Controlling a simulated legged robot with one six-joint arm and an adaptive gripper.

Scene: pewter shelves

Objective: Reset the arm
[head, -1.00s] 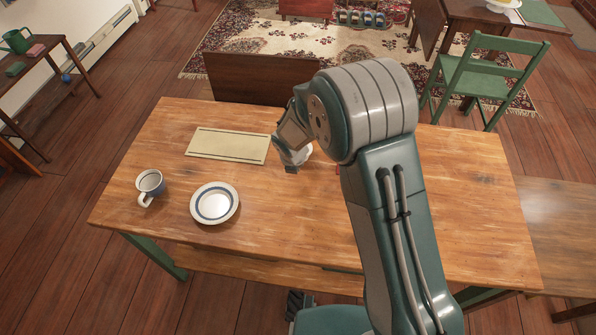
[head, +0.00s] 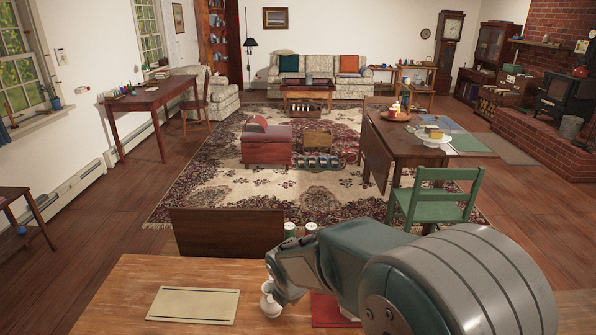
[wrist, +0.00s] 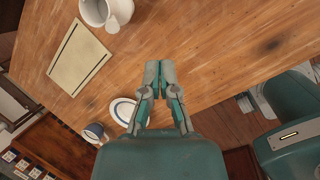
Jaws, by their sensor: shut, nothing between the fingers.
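My gripper (wrist: 159,75) is shut and empty in the wrist view, its two fingertips together above the wooden table (wrist: 215,60). In the head view my arm reaches over the table (head: 130,285) from the lower right. A white jug (wrist: 112,12) stands on the table beyond the fingertips, apart from them in the picture. In the head view the jug (head: 269,303) is partly hidden by the end of my arm.
A cream mat (head: 193,305) lies on the table left of the jug, and a red flat thing (head: 328,310) lies right of it. The wrist view shows a plate (wrist: 124,109) and a mug (wrist: 92,132). A green chair (head: 436,203) stands beyond the table.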

